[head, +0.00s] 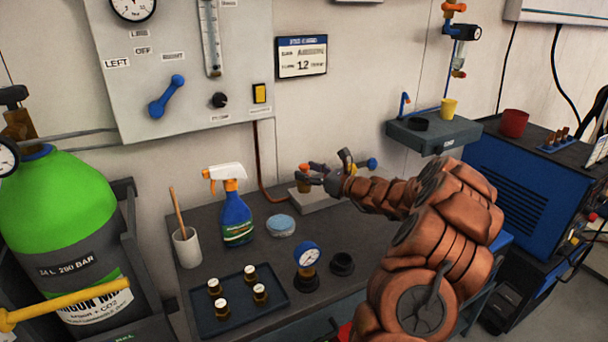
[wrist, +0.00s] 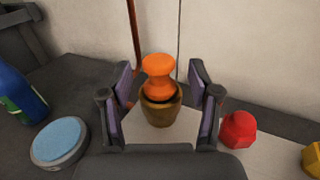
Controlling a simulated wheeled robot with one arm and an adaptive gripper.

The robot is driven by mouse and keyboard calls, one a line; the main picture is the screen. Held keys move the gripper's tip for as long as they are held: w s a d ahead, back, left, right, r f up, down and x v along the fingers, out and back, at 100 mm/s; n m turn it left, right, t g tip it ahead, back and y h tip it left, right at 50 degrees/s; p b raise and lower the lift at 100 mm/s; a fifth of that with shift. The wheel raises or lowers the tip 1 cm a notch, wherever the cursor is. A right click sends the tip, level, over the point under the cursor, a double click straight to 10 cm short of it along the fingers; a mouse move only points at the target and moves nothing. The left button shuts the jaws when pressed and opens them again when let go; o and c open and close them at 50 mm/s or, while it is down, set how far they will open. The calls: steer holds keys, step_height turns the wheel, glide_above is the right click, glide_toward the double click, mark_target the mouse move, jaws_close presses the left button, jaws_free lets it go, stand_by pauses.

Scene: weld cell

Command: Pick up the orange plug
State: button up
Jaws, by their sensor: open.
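The orange plug (wrist: 158,76) stands upright in a brass-coloured socket (wrist: 160,113) on a light grey block (wrist: 188,133) in the wrist view. In the head view a bit of the orange plug (head: 306,167) shows at the back of the bench, partly hidden by my gripper. My gripper (head: 324,172) is open. In the wrist view its two fingers (wrist: 160,90) stand apart, one on either side of the plug and socket, with gaps visible between.
A red knob (wrist: 238,130) and a yellow part (wrist: 313,158) sit right of the socket. A blue-topped round tin (wrist: 60,140) and a spray bottle (head: 236,210) stand to the left.

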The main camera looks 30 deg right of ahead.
steer(key=shift+x, duration=0.8)
steer(key=c, duration=1.1)
